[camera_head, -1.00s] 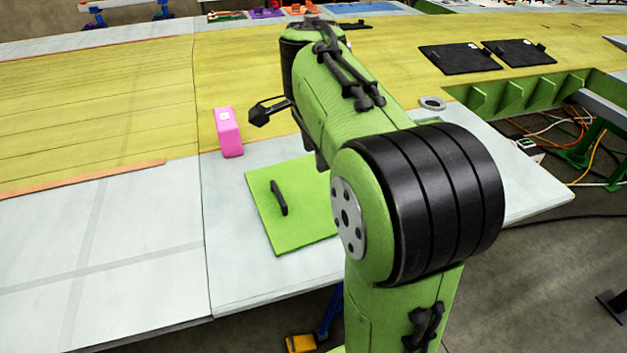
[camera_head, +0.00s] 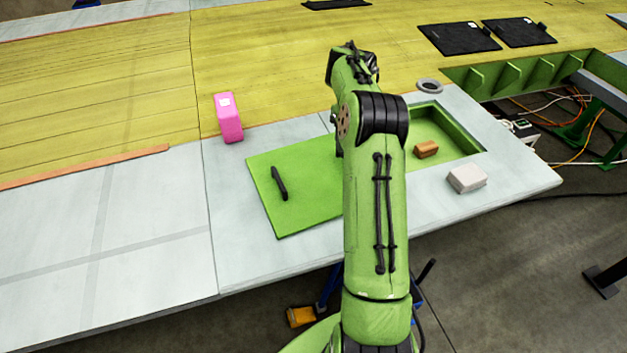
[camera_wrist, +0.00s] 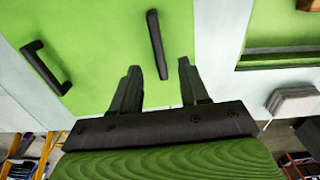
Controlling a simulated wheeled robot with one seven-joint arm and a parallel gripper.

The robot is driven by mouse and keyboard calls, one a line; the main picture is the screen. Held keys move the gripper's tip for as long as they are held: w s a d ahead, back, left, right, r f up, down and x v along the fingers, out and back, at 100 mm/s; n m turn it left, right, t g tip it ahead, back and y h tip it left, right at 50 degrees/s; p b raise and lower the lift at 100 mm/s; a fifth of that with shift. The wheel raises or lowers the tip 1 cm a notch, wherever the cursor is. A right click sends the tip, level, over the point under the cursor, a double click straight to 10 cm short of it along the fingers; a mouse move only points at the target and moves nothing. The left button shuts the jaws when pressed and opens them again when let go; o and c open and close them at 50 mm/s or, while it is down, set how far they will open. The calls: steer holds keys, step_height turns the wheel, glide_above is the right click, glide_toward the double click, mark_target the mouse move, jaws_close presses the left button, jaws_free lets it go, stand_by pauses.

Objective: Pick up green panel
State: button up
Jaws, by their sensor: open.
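The green panel (camera_head: 312,185) lies flat on the grey-white surface in the head view, its right part hidden behind my arm. A black handle (camera_head: 279,183) stands on its left part. In the wrist view the panel (camera_wrist: 100,45) shows two black handles, one at the left (camera_wrist: 45,68) and one near the middle (camera_wrist: 157,45). My gripper (camera_wrist: 157,68) is open and empty, its two fingers pointing toward the panel. The middle handle appears between the fingertips in the picture; I cannot tell the height gap. The gripper is hidden by my arm in the head view.
A green recessed pocket (camera_head: 462,140) with an orange-brown block (camera_head: 426,149) lies right of my arm. A whitish block (camera_head: 467,178), a grey ring (camera_head: 429,86) and a pink object (camera_head: 228,117) are nearby. Black panels (camera_head: 458,38) lie farther back. The surface at left is clear.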

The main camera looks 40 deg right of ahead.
step_height(320, 180, down, 7)
steer(key=shift+r, duration=0.1)
steer(key=shift+a, duration=0.1)
jaws_close()
stand_by(0.3)
